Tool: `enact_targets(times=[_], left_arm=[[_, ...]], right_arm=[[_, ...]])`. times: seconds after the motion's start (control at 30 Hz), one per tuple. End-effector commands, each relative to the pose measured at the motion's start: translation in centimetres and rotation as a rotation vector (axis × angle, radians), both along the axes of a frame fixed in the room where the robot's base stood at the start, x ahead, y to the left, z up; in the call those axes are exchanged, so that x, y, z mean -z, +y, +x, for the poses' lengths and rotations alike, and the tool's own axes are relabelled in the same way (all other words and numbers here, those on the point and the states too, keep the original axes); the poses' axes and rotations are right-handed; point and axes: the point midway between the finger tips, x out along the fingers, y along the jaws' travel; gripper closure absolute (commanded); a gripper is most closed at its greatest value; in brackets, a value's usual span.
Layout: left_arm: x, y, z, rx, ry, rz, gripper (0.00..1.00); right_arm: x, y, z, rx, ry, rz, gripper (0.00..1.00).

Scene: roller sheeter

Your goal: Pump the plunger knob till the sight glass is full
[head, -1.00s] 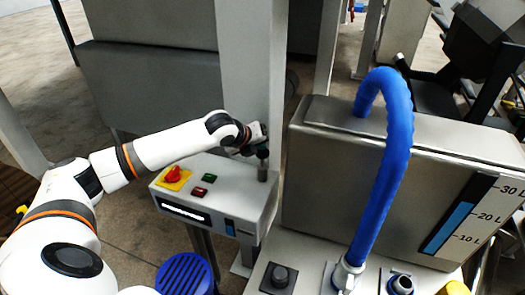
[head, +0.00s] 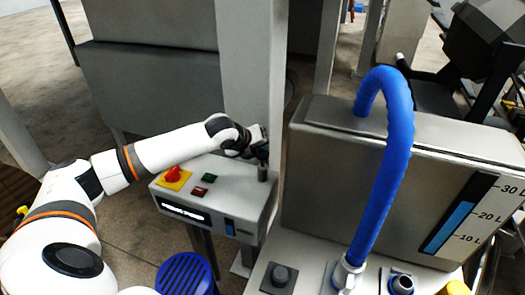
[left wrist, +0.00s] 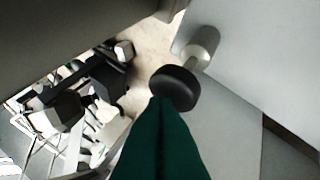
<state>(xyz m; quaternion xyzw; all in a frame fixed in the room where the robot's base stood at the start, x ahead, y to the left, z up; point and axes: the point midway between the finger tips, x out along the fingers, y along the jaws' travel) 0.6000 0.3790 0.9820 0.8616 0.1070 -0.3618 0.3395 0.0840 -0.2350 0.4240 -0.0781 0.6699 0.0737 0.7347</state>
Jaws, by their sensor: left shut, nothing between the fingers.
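The plunger knob (left wrist: 175,87) is a round black cap on a pale metal cylinder, seen in the left wrist view. In the head view its metal cylinder (head: 263,173) stands on the right end of the grey control box. My left gripper (left wrist: 161,103) has green fingers, shut and empty, with their tips at or very near the knob's top. Whether they touch is unclear. A small window with blue in it (head: 229,227) is on the box's front. A larger gauge (head: 460,215), marked 10 to 30 L, shows blue to above 20. My right gripper is not in view.
A blue hose (head: 385,170) arches over the steel tank (head: 330,170) to the right. A grey post (head: 250,70) stands just behind the gripper.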

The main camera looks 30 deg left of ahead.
Motion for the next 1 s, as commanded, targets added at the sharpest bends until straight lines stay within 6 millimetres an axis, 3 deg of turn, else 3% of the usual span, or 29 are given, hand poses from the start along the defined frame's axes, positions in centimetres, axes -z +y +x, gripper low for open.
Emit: enact_targets(times=[1.0], left_arm=[[1.4, -0.1, -0.1, 0.001, 0.004, -0.001, 1.00]], right_arm=[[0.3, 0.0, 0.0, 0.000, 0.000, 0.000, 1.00]])
